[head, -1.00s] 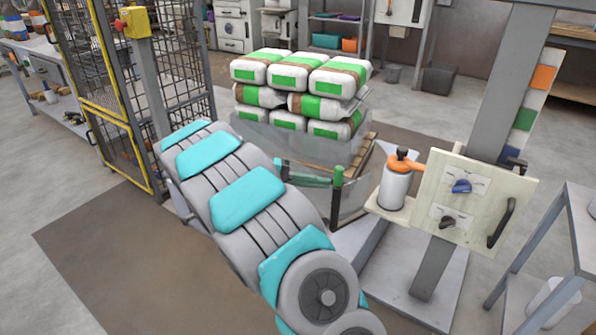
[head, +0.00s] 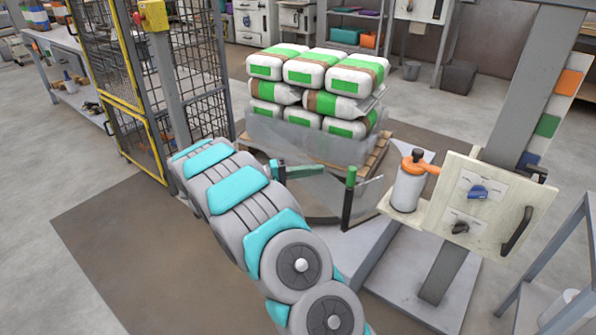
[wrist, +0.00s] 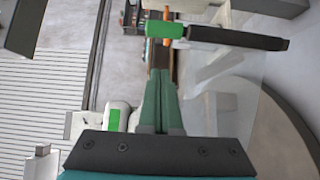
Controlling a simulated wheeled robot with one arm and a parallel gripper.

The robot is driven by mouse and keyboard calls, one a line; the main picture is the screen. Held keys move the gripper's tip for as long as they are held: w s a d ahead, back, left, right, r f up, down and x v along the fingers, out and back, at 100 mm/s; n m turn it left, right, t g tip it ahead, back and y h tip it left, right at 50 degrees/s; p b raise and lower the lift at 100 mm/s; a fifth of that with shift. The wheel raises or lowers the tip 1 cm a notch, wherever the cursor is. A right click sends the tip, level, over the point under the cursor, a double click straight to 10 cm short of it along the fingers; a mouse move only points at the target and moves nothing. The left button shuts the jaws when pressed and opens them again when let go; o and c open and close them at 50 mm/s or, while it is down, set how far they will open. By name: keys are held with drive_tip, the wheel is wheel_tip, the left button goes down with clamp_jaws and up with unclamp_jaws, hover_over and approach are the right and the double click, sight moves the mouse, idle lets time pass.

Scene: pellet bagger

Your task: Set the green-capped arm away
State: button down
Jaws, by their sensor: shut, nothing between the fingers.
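The green-capped arm (head: 347,205) shows as a dark upright bar with a green cap, in front of the pallet stack. In the wrist view its green cap (wrist: 165,30) is at the top, and its dark bar (wrist: 235,38) runs to the right. My gripper (head: 322,169) is just left of the cap in the head view, with a small gap between them. In the wrist view my gripper's green fingers (wrist: 161,72) are together and empty, pointing toward the capped end. The lower end of the bar is hard to make out.
White and green bags (head: 318,72) are stacked on a wooden pallet (head: 377,158) behind. To the right are an orange-topped canister (head: 408,188) and a control panel (head: 492,205) on a post. A yellow-framed mesh guard (head: 140,130) stands left. Brown floor (head: 130,235) left of my arm is clear.

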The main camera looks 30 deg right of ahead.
drive_tip(key=s+d, duration=0.4)
drive_tip(key=shift+s+p, duration=0.2)
drive_tip(key=shift+p, duration=0.1)
drive_tip(key=shift+f, duration=0.1)
